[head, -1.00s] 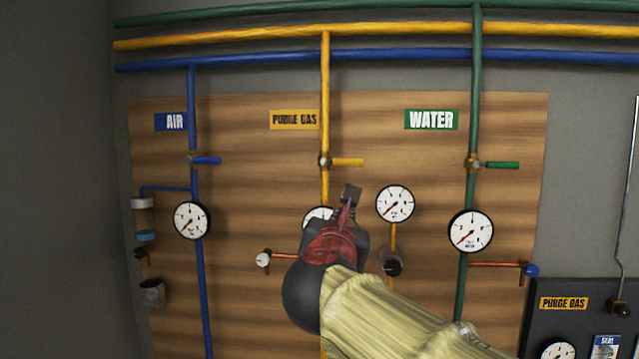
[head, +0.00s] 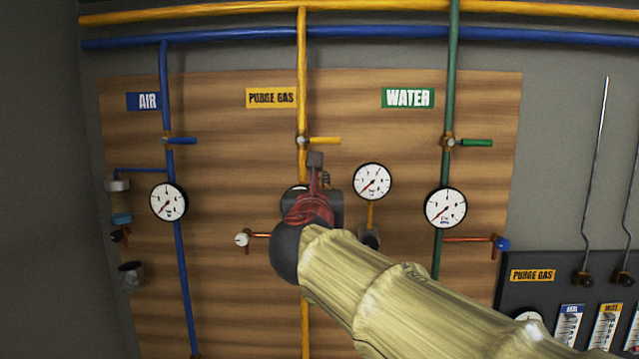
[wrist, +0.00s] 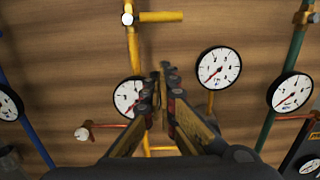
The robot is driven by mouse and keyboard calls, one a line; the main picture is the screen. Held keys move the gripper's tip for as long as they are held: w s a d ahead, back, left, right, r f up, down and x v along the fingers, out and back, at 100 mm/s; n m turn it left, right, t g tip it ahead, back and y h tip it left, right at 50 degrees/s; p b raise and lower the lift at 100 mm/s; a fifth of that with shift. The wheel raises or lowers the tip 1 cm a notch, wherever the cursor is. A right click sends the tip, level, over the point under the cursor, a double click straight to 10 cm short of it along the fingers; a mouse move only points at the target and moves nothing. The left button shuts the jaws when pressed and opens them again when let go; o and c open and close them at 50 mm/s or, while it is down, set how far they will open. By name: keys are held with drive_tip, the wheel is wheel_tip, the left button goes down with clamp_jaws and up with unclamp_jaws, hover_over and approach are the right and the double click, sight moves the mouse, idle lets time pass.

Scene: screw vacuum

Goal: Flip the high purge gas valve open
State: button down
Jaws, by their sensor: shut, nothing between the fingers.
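The high purge gas valve is on the yellow pipe (head: 302,60) under the yellow PURGE GAS sign (head: 271,98). Its yellow handle (head: 325,140) points right, across the pipe. In the wrist view the handle (wrist: 162,16) is at the top, also pointing right from its pale pivot. My gripper (head: 315,160) is just below the valve in the head view, its fingers upward. In the wrist view my gripper (wrist: 164,72) is shut and empty, below the handle and apart from it in the picture. My gripper and arm hide part of the yellow pipe and a gauge behind them.
A gauge (head: 373,181) is right of my gripper. The blue air valve handle (head: 181,141) and green water valve handle (head: 476,143) lie either side. A small red-piped tap (head: 243,239) sticks out lower left.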

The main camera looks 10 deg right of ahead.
sight(320, 141)
drive_tip(key=w+d+r+p, duration=0.2)
drive_tip(key=w+r, duration=0.2)
drive_tip(key=w, duration=0.2)
drive_tip(key=shift+w, duration=0.25)
drive_tip(key=shift+r, duration=0.1)
drive_tip(key=shift+d+p, duration=0.15)
drive_tip(key=shift+p, duration=0.15)
